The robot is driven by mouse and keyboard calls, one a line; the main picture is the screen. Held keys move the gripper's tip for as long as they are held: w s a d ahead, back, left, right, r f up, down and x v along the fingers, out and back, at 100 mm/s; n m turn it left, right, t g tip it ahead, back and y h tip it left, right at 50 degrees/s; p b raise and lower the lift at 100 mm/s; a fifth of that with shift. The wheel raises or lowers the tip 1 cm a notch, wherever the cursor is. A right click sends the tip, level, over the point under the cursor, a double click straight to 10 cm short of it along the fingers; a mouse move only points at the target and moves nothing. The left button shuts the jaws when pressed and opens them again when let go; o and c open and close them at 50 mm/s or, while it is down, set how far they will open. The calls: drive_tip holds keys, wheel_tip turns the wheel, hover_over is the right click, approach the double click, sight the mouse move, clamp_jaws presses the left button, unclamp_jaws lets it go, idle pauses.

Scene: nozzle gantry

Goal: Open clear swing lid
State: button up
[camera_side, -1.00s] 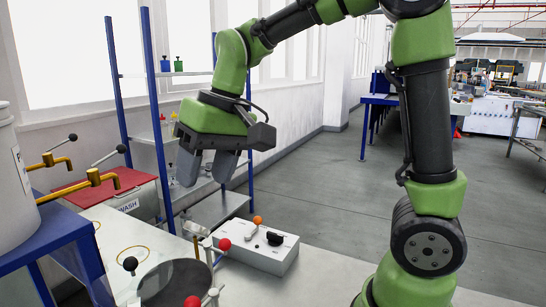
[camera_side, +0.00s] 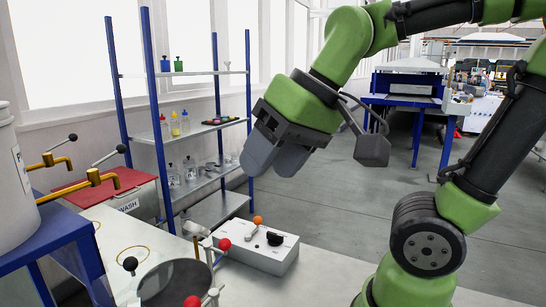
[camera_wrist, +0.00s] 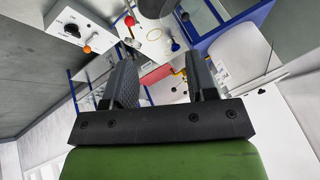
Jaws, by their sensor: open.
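A round, dark, see-through disc (camera_side: 176,284), which looks like the clear swing lid, lies on the bench at the bottom of the side view, partly cut off by the frame. A black-knobbed lever (camera_side: 130,264) and red-knobbed levers (camera_side: 223,244) stand around it. In the wrist view a dark round shape (camera_wrist: 155,7) at the top edge may be the same lid. My gripper (camera_side: 268,158) is open and empty, tilted in the air well above the bench, up and right of the lid. Its two fingers (camera_wrist: 162,62) show apart in the wrist view.
A white control box (camera_side: 262,258) with an orange-knobbed lever and black dial sits right of the lid. A blue-post shelf (camera_side: 200,172) with bottles stands behind. A red-lidded wash tank (camera_side: 130,195), brass taps and a white drum (camera_side: 15,190) are at left. The air around my gripper is clear.

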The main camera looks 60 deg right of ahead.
drive_tip(key=shift+c, duration=0.2)
clamp_jaws()
drive_tip(key=w+d+f+m+g+y, duration=0.1)
drive_tip(key=w+f+m+g+y, duration=0.15)
drive_tip(key=w+m, duration=0.75)
drive_tip(key=m+y, duration=0.2)
drive_tip(key=m, duration=0.7)
approach(134, 271)
wheel_tip(134, 271, down, 4)
drive_tip(key=d, duration=0.1)
drive_tip(key=shift+w+a+f+y, duration=0.15)
drive_tip(key=shift+w+a, duration=0.15)
drive_tip(key=shift+a, duration=0.25)
drive_tip(key=shift+w+a+f+y, duration=0.1)
drive_tip(key=shift+w+a, duration=0.2)
drive_tip(key=shift+a, duration=0.2)
drive_tip(key=shift+w+a+f, duration=0.1)
drive_tip(key=shift+w+a, duration=0.2)
drive_tip(key=shift+a, duration=0.25)
